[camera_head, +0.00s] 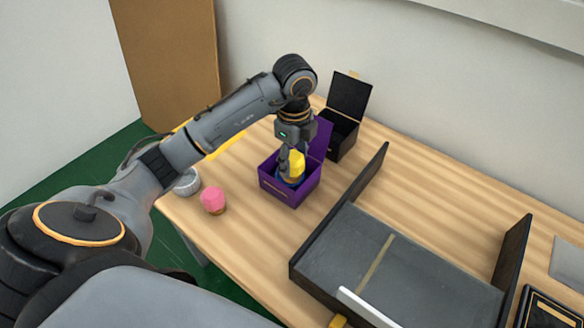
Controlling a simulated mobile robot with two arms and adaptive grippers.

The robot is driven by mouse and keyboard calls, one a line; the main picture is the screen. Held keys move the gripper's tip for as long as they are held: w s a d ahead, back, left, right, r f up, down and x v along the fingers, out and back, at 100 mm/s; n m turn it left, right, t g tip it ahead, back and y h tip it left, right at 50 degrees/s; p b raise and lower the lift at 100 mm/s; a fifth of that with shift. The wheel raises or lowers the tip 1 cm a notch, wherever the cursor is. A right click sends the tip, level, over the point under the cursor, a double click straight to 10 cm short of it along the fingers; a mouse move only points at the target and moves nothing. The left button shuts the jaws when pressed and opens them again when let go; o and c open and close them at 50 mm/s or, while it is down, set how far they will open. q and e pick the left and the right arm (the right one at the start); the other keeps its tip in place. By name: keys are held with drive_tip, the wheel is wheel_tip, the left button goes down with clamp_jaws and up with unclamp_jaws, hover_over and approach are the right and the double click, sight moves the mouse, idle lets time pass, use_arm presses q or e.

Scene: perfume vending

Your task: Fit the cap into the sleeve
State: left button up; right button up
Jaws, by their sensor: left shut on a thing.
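My left gripper (291,170) reaches down from above into an open purple box (280,190). It is shut on a yellow and blue item (296,163), which sits at the box's opening with its lower part hidden by the front wall. I cannot tell whether this item is the cap, or whether it touches the box floor. The purple lid (321,138) stands up at the back right of the box. No piece is clearly recognisable as the sleeve. My right gripper is not in view.
A pink-topped piece (213,199) and a grey round piece (187,182) stand left of the purple box. An open black box (343,133) is behind it. A dark tray (362,262) with raised side walls lies front right. Bare wooden table (440,185) shows behind the tray.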

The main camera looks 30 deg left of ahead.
use_arm(q)
drive_tip(key=w+a+f, duration=0.1)
drive_tip(key=f, duration=0.2)
drive_tip(key=w+a+f+p, duration=0.1)
drive_tip(key=f, duration=0.2)
drive_tip(key=w+a+f+p, duration=0.1)
drive_tip(key=f, duration=0.2)
drive_tip(key=shift+w+a, duration=0.15)
drive_tip(key=shift+w, duration=0.25)
drive_tip(key=shift+f, duration=0.4)
drive_tip(key=shift+s+f, duration=0.15)
drive_tip(key=o, duration=0.9)
drive_tip(key=shift+o, duration=0.5)
drive_tip(key=shift+f, duration=0.15)
